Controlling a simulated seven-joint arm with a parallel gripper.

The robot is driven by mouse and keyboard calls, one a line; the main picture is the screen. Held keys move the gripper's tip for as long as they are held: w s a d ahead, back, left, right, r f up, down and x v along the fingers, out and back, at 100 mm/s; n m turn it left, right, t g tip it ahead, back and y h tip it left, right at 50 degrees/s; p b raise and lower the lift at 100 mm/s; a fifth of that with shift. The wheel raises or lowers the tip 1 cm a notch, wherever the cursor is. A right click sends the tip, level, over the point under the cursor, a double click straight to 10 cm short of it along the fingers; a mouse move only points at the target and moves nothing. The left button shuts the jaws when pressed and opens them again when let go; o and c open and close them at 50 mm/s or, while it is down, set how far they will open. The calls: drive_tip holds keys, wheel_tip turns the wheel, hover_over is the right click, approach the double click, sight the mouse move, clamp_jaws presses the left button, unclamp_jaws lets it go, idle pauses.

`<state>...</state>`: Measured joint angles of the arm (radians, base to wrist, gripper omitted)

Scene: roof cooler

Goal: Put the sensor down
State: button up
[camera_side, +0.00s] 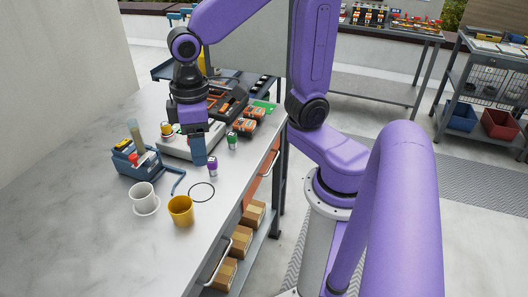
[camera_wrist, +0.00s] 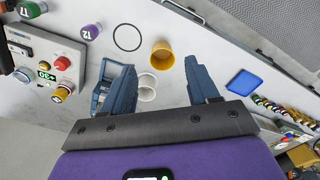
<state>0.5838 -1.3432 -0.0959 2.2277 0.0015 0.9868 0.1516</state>
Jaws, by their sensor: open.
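My gripper (camera_side: 198,152) is open above the marble worktop, and no object shows between its fingers in the wrist view (camera_wrist: 163,85). Two small capped cylinders could be sensors; I cannot tell which one the task names. The purple-capped one, marked 12 (camera_wrist: 90,32), stands upright on the worktop just right of my gripper in the side view (camera_side: 212,167). The green-capped one, marked 17 (camera_wrist: 30,10), stands farther back in the side view (camera_side: 232,141). A thin black ring (camera_side: 202,192) lies flat and empty on the worktop, nearer the side camera.
A control box (camera_wrist: 45,52) with knobs and a red button stands behind my gripper. A blue rack (camera_side: 137,161), a white cup (camera_side: 143,193) on a saucer and a yellow cup (camera_side: 181,211) stand on the worktop. The front left worktop (camera_side: 60,215) is clear.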

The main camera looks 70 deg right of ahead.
drive_tip(key=s+d+f+n, duration=0.1)
drive_tip(key=s+d+n, duration=0.1)
drive_tip(key=s, duration=0.4)
drive_tip(key=s+d+f+n, duration=0.1)
drive_tip(key=s+d+n, duration=0.1)
drive_tip(key=s, duration=0.4)
drive_tip(key=shift+s+f+n, duration=0.15)
drive_tip(key=shift+s+n, duration=0.15)
drive_tip(key=shift+n, duration=0.5)
